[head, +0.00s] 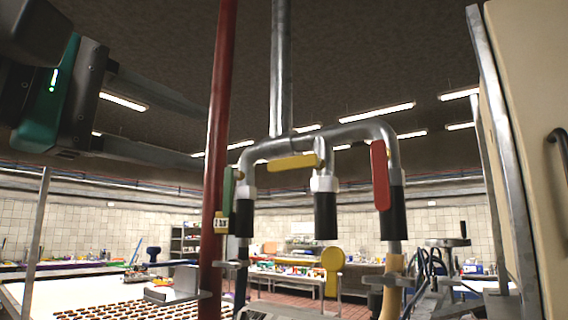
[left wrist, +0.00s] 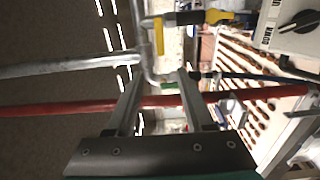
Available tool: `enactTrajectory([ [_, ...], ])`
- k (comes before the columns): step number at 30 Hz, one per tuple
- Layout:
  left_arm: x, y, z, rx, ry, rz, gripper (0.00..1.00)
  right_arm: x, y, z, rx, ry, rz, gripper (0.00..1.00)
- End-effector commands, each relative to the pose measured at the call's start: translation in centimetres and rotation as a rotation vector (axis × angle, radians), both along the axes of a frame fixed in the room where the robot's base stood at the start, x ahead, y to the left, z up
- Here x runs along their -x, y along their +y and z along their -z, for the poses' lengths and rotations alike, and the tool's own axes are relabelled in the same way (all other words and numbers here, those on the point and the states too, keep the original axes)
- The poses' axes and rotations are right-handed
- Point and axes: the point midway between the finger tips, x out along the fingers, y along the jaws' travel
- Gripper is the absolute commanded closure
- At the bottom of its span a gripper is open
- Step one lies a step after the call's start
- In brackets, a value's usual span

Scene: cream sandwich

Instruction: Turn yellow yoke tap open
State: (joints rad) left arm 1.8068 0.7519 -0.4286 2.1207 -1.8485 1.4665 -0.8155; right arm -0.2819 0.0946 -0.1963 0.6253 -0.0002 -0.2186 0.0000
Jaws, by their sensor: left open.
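The yellow tap handle (head: 293,162) lies nearly level across the middle branch of the grey pipe fork in the head view. It also shows as a short yellow bar (left wrist: 159,36) in the left wrist view. My left gripper (head: 200,138) is open at the upper left in the head view, apart from the handle. In the left wrist view its two fingers (left wrist: 160,78) point towards the pipes with nothing gripped, and the red pole crosses behind them. My right gripper is not in view.
A red upright pole (head: 219,150) stands between my left gripper and the handle in the head view. A red lever (head: 380,175) and a green lever (head: 228,190) hang on the side branches. A beige cabinet (head: 530,120) is at the right.

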Motion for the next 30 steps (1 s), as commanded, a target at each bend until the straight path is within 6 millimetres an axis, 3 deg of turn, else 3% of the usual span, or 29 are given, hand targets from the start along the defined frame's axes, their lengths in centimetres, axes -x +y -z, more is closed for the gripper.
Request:
enactTrajectory([
  [3, -1.5, -1.2, 0.0, -0.001, 0.007, 0.005, 0.47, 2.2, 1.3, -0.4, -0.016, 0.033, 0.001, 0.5],
  [6, -3.1, -2.4, -0.1, -0.001, 0.009, 0.006, 0.47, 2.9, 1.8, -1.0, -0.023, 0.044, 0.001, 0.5],
  [18, -9.7, -7.2, -0.1, 0.002, 0.01, 0.007, 0.47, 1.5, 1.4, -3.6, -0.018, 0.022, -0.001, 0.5],
  [24, -11.5, -8.4, 0.0, 0.002, 0.008, 0.006, 0.47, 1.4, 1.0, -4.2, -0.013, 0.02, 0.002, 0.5],
  [30, -11.9, -8.7, 0.1, 0.002, 0.006, 0.006, 0.47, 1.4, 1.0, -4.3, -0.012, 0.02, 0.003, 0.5],
])
